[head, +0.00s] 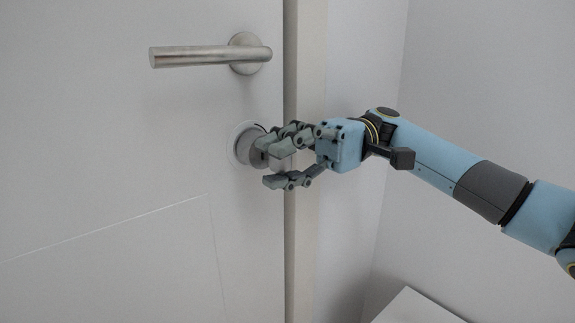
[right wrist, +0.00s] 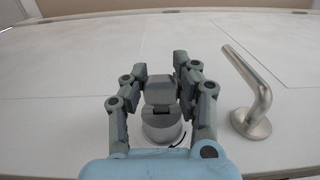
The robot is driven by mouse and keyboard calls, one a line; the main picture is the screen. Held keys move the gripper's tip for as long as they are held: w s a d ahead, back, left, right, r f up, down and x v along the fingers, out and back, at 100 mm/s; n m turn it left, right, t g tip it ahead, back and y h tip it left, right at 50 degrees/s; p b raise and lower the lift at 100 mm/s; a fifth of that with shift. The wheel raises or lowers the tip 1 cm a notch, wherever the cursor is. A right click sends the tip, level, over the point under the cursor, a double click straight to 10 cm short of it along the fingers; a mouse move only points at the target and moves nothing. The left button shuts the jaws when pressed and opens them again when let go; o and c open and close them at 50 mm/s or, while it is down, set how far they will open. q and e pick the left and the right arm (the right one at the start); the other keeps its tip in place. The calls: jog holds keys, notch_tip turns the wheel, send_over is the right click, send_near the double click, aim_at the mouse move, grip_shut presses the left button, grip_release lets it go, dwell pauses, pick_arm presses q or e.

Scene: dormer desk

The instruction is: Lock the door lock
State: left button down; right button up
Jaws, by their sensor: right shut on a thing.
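The door lock (head: 245,146) is a round grey fitting on the white door (head: 100,120), below the lever handle. My right gripper (head: 273,165) reaches in from the right, with its fingers closed around the lock's grey knob (head: 281,162). In the right wrist view, the knob (right wrist: 160,92) sits between the two finger sides, with the lock's round base (right wrist: 161,127) below it. The fingers partly hide the knob in the head view. I cannot tell which way the knob is turned. My left gripper is not in view.
A metal lever handle (head: 200,56) lies level above the lock; it also shows at the right in the right wrist view (right wrist: 250,98). The door frame (head: 305,240) and a grey wall (head: 490,80) are to the right. A white surface (head: 415,307) shows at the bottom right.

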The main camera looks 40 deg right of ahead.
jog(key=shift+w, duration=0.45)
jog(key=o, duration=1.1)
jog(key=d, duration=0.8)
jog(key=w+d, duration=0.1)
jog(key=d, duration=0.3)
jog(key=shift+f, duration=0.1)
jog(key=shift+a, duration=0.1)
